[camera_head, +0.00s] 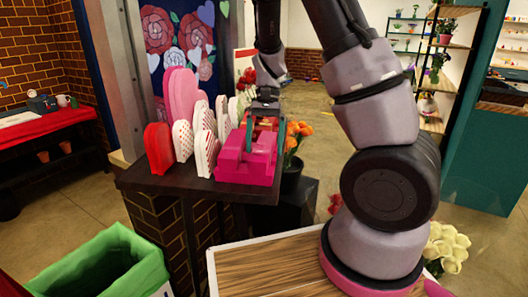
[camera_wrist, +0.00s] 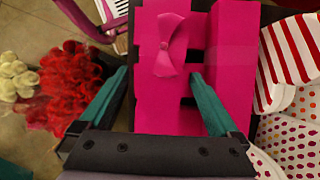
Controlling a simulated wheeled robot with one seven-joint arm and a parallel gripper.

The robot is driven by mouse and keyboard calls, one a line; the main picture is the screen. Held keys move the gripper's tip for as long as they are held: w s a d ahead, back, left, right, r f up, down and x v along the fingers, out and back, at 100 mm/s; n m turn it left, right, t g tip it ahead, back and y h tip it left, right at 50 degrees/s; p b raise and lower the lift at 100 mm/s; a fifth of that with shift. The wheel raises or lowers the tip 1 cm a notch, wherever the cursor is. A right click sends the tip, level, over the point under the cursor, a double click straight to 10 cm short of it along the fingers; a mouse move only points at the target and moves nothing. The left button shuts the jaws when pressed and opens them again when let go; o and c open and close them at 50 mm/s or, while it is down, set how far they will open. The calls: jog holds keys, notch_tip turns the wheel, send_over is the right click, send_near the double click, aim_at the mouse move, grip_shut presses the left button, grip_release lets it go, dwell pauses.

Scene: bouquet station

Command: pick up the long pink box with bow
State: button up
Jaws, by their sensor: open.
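The long pink box with bow (camera_wrist: 160,105) lies under my gripper in the wrist view, its pink bow (camera_wrist: 168,45) towards the far end. In the head view it is among the pink boxes (camera_head: 247,168) on the dark tabletop, partly hidden by my gripper. My gripper (camera_wrist: 155,103) is open. One teal finger is at the box's left edge, the other at its right side by the dark gap. I cannot tell whether either finger touches it. Another pink box (camera_wrist: 232,65) lies close on the right.
Heart-shaped boxes (camera_head: 187,105), some striped or dotted, stand left of the pink boxes on the dark tabletop (camera_head: 225,190). Red flowers (camera_wrist: 70,90) and white ones (camera_wrist: 18,78) are left in the wrist view. Orange flowers (camera_head: 297,130) stand right of the tabletop. A green-lined bin (camera_head: 110,262) is below.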

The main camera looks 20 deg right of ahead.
jog(key=shift+s+f, duration=0.1)
jog(key=shift+f, duration=0.1)
grip_shut()
jog(key=shift+r, duration=0.15)
